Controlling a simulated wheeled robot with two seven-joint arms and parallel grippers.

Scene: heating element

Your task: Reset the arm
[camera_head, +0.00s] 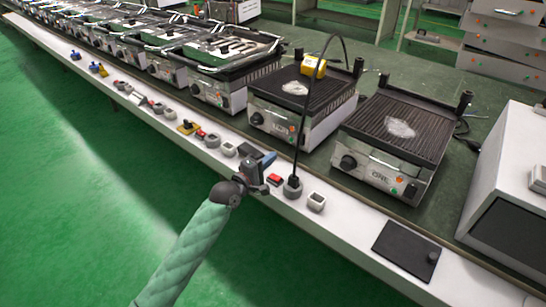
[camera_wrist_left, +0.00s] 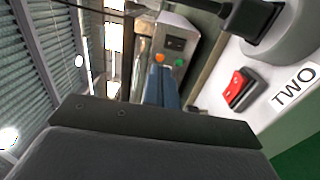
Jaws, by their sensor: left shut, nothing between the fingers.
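My left gripper (camera_head: 268,162) is shut and empty, held at the front edge of the white bench ledge. Its blue fingers (camera_wrist_left: 162,86) lie together in the left wrist view. My left arm with its green sleeve comes up from below. To the right of the gripper, a red switch (camera_head: 275,180) sits on the ledge; it also shows in the left wrist view (camera_wrist_left: 237,88), beside a label reading TWO (camera_wrist_left: 294,88). My right gripper is not in view.
Grill ONE (camera_head: 395,140) and another grill (camera_head: 300,100) stand behind the ledge. A yellow device (camera_head: 313,66) sits on the latter. A black cable (camera_head: 302,130) arches down to a round socket (camera_head: 292,187). A black plate (camera_head: 405,249) lies at right. Green floor in front is clear.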

